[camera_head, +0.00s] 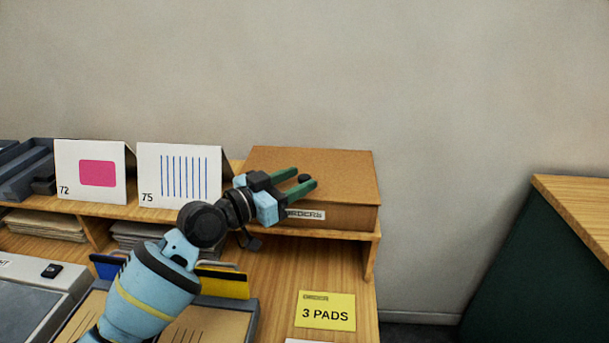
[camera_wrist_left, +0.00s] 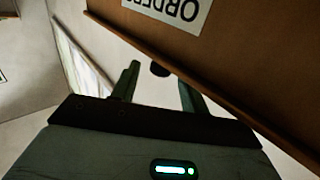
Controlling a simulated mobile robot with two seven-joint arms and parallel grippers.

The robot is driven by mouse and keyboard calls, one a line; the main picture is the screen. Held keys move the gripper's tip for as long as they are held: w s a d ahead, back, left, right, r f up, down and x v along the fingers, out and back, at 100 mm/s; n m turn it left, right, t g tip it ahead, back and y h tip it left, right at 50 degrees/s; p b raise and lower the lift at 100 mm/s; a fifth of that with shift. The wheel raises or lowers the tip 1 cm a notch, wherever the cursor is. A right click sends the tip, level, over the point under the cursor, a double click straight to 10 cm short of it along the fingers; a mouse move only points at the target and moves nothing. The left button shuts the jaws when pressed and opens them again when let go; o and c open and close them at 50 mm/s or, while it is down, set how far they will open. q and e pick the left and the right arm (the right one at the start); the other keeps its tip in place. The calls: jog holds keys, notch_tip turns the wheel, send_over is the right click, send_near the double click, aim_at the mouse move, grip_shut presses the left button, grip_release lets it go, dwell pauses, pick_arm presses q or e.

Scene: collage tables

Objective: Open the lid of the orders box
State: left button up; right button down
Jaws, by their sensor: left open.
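The orders box (camera_head: 335,170) is a flat brown box on the right end of the wooden shelf, with its lid down. Its white "ORDERS" label (camera_head: 311,215) is on the front, partly covered by my gripper. The label appears upside down in the left wrist view (camera_wrist_left: 170,10). A small black knob (camera_head: 305,178) shows between my fingertips; it also shows in the left wrist view (camera_wrist_left: 160,69). My left gripper (camera_head: 307,179) is open at the box's front, its green fingers either side of the knob. I cannot tell whether they touch it. My right gripper is not in view.
Two folded cards, numbered 72 (camera_head: 97,173) and 75 (camera_head: 180,176), stand left of the box. A yellow "3 PADS" note (camera_head: 325,311) lies below the shelf. A yellow tab (camera_head: 222,283) is near my arm. A dark green cabinet (camera_head: 545,270) stands at right.

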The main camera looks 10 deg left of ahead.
pick_arm(q)
jog(key=shift+x, duration=1.35)
grip_shut()
